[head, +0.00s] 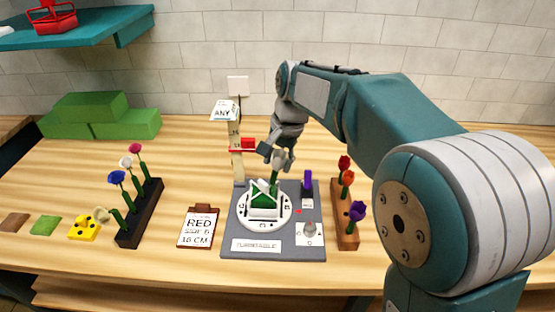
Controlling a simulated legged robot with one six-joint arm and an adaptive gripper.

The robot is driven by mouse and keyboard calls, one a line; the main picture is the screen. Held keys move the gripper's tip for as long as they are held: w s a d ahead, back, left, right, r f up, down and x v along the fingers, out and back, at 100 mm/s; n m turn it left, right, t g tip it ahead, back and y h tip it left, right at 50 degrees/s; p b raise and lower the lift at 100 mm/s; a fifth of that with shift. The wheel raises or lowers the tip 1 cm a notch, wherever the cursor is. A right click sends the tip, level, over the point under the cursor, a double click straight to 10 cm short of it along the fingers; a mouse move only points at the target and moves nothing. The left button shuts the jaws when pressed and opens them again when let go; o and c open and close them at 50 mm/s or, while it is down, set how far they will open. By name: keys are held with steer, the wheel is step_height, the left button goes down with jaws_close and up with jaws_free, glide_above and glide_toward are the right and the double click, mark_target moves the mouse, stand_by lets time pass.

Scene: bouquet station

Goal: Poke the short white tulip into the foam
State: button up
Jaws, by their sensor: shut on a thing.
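My gripper (273,152) is shut on a white tulip (279,159), just above and behind the turntable (243,218). The tulip looks greyish white, and its green stem points down towards the foam. The green foam (263,199) sits in a white frame at the middle of the round white turntable plate. The stem's lower end is close to the back of the foam in the picture. I cannot tell whether it touches or enters the foam, as the frame and the small size hide this.
A dark rack (150,212) with several flowers stands left, and a wooden rack (346,236) with red, orange and purple flowers stands right. A wooden post (237,160) rises behind. Green blocks (100,117) lie at the back left.

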mark_target(281, 152)
steer(key=shift+a+f, duration=0.2)
steer(key=shift+f, duration=1.05)
stand_by(1.8)
stand_by(0.6)
steer(key=o, duration=0.8)
steer(key=shift+r, duration=0.15)
steer(key=shift+d+r, duration=0.2)
steer(key=shift+r, duration=0.8)
steer(key=shift+d+r, duration=0.2)
steer(key=shift+r, duration=0.85)
steer(key=shift+d+r, duration=0.2)
steer(key=shift+r, duration=0.8)
steer(key=shift+o, duration=0.9)
